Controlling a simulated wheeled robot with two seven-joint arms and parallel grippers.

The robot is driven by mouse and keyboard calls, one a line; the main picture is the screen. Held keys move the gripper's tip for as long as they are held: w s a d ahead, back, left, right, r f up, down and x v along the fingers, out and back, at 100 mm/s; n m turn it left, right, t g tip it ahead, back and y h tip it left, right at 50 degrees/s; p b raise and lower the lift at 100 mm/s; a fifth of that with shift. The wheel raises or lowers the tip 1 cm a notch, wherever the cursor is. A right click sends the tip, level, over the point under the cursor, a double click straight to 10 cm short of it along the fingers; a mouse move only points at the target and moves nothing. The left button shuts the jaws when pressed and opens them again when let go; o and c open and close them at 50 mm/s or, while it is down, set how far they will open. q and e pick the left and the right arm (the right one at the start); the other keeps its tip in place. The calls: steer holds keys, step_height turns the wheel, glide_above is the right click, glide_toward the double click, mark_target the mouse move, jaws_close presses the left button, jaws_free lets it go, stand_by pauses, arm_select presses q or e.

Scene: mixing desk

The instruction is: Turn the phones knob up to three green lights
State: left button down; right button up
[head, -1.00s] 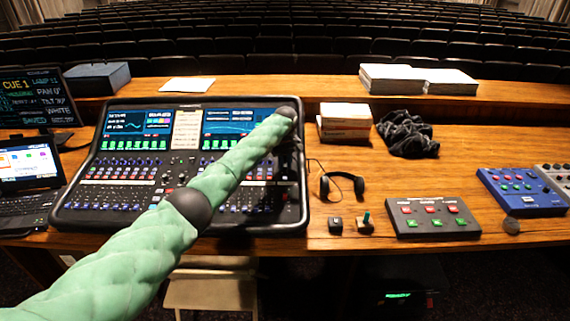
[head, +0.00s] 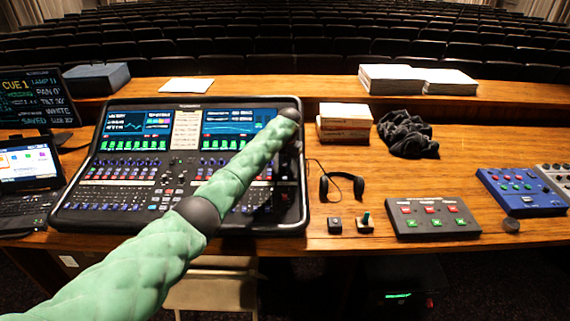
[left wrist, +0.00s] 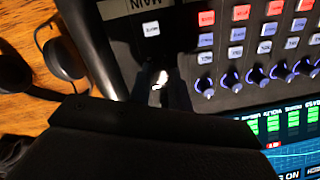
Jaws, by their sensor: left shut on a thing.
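The black mixing console (head: 66,205) stands on the wooden desk, its two lit screens at the back. My green left arm crosses it from the lower left to its right side. In the left wrist view my left gripper (left wrist: 162,84) points down at the console's edge strip, near the white button and the row of blue-ringed knobs (left wrist: 231,78). It is shut on a small knob, mostly hidden between the fingers; only a bright white spot shows there. I cannot read a phones label or tell which lights belong to this knob. My right gripper is not in view.
Black headphones (head: 324,187) lie just right of the console. Further right are a grey button box (head: 434,228), a blue box (head: 522,207), and a dark cloth (head: 407,135). Boxes (head: 344,118) stand behind. A laptop (head: 25,207) is at the left.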

arm_select(q)
steer(key=shift+m, duration=0.5)
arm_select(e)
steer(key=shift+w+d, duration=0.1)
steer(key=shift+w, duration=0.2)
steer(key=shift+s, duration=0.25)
arm_select(q)
steer(key=c, duration=1.3)
jaws_free()
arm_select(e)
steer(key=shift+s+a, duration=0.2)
arm_select(q)
steer(key=shift+r, duration=0.3)
steer(key=r+b, duration=0.1)
steer(key=r, duration=0.1)
steer(key=r+b, duration=0.1)
steer(key=r, duration=0.1)
steer(key=r+b, duration=0.1)
steer(key=r, duration=0.1)
steer(key=shift+s+d+r, duration=0.1)
steer(key=shift+d, duration=0.15)
steer(key=shift+r, duration=0.55)
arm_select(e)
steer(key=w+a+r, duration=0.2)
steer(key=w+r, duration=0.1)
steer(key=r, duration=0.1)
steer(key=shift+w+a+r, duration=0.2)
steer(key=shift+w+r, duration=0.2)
arm_select(q)
steer(key=shift+s+f, duration=0.1)
